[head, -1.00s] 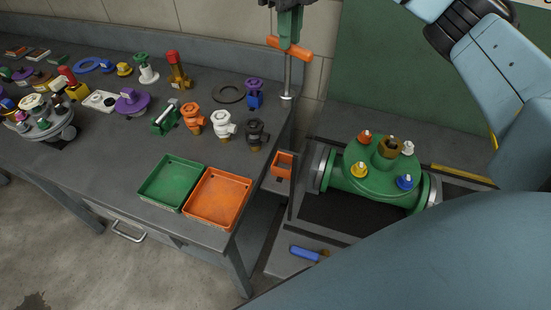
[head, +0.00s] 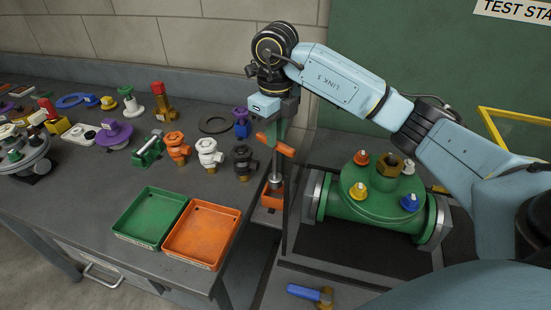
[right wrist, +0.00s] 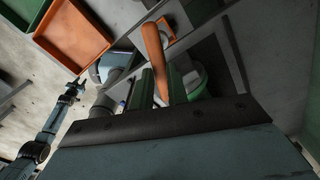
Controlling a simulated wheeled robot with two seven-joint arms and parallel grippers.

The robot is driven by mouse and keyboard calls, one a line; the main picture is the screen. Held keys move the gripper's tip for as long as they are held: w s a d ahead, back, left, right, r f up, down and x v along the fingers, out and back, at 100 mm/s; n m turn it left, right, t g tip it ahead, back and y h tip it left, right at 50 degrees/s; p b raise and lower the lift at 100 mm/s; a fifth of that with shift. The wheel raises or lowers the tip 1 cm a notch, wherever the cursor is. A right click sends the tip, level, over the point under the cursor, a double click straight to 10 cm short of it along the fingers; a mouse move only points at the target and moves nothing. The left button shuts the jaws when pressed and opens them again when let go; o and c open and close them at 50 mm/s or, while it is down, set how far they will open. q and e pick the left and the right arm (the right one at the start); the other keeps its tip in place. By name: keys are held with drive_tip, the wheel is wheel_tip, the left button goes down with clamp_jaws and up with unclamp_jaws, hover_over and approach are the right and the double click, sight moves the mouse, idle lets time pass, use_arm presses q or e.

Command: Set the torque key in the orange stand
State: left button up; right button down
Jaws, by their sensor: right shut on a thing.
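The torque key has an orange T-handle (head: 275,146) and a thin metal shaft with a wider lower end. My right gripper (head: 276,134) is shut on the key by its handle and holds it upright. The orange stand (head: 271,201) is a small box beside the bench. The key's lower end overlaps the stand's top in the head view; I cannot tell whether it is inside or just above. In the right wrist view the handle (right wrist: 155,58) lies between the fingers, with the stand (right wrist: 168,27) just beyond. My left gripper (right wrist: 75,87) is small there, its jaws unclear.
A green flanged valve body (head: 375,205) stands right of the stand. A green tray (head: 150,217) and an orange tray (head: 202,234) lie on the bench, with several valves behind them. A blue-handled tool (head: 310,294) lies on the lower surface in front.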

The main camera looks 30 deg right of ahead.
hover_over(276, 177)
drive_tip(key=shift+w+d+f, duration=0.1)
drive_tip(key=shift+w+f, duration=0.05)
drive_tip(key=shift+f, duration=1.5)
drive_tip(key=shift+w+f, duration=0.15)
drive_tip(key=shift+f, duration=1.45)
drive_tip(key=shift+f, duration=0.15)
drive_tip(key=c, duration=1.4)
unclamp_jaws()
drive_tip(key=shift+o, duration=0.2)
wheel_tip(276, 177, up, 12)
drive_tip(key=shift+r, duration=0.2)
